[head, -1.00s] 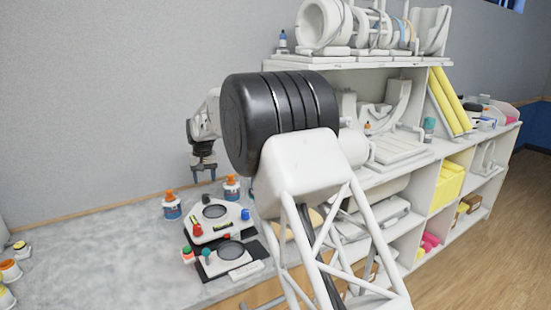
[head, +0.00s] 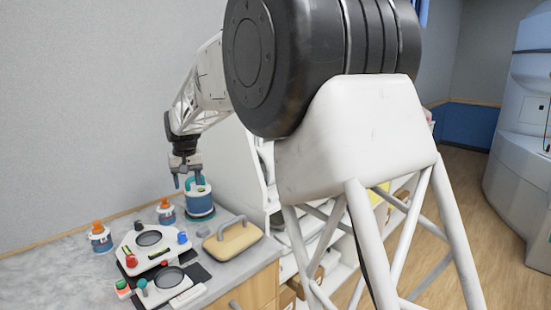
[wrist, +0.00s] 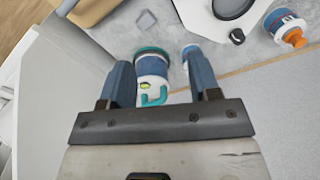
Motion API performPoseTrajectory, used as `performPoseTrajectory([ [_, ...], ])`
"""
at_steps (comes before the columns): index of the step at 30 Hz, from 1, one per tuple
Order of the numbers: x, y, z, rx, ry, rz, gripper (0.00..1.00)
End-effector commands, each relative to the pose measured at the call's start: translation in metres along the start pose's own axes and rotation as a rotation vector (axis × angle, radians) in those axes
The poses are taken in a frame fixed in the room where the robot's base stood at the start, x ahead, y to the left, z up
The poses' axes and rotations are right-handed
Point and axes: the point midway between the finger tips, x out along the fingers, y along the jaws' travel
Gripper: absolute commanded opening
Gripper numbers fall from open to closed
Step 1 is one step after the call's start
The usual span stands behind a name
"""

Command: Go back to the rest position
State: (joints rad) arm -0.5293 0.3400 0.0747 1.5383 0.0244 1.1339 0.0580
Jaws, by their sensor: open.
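My gripper (head: 187,184) hangs at the end of my arm, fingers pointing down, over the back part of the counter. Its fingers are apart, with nothing held between them. In the wrist view my gripper (wrist: 160,68) shows two blue-grey fingers with a clear gap. A blue and white container with a teal rim (head: 200,205) stands just below and beside the fingers in the head view. In the wrist view the container (wrist: 152,66) appears between the fingers, beyond their tips; touching is not visible.
Two orange-capped bottles (head: 100,237) stand left of the container. White devices with round dark plates (head: 150,240) and a tan block with a grey handle (head: 232,240) lie in front. White shelving (head: 250,170) rises at the right. A large machine (head: 520,140) stands far right.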

Motion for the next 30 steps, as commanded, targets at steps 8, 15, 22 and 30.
performPoseTrajectory([
  [8,-0.035,0.058,0.064,0.057,0.024,0.006,0.56],
  [15,-0.057,0.098,0.123,0.104,0.043,0.013,0.56],
  [22,-0.073,0.132,0.184,0.150,0.060,0.020,0.56],
  [30,-0.083,0.164,0.257,0.203,0.080,0.030,0.56],
])
